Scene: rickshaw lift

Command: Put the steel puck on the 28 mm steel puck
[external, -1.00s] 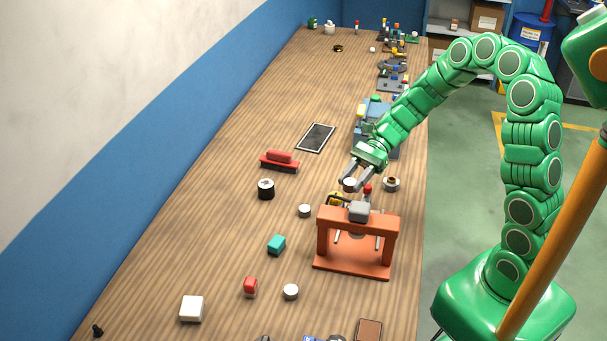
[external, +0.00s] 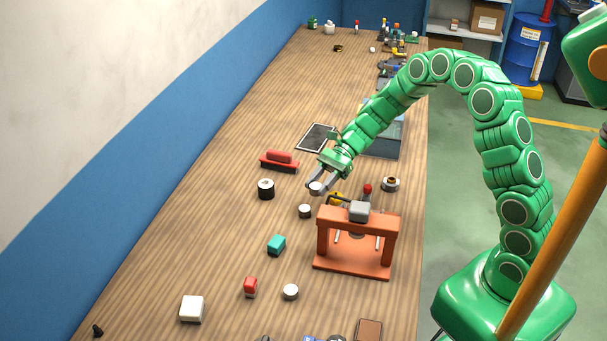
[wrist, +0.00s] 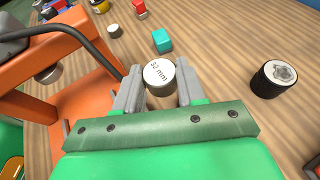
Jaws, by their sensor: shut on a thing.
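My gripper (external: 318,183) is shut on a pale round steel puck (external: 316,188), held above the table. In the wrist view the held puck (wrist: 159,76) sits between the fingers, its top marked what looks like "32 mm". Another puck (external: 290,292) stands nearer the camera and also shows in the wrist view (wrist: 115,31). I cannot read which one is 28 mm.
An orange press-like frame (external: 322,238) stands close to the right. A black cylinder (external: 266,189), a red stamp-like object (external: 279,161), a teal block (external: 276,245) and a red block (external: 250,286) lie around. The table's left side is mostly clear.

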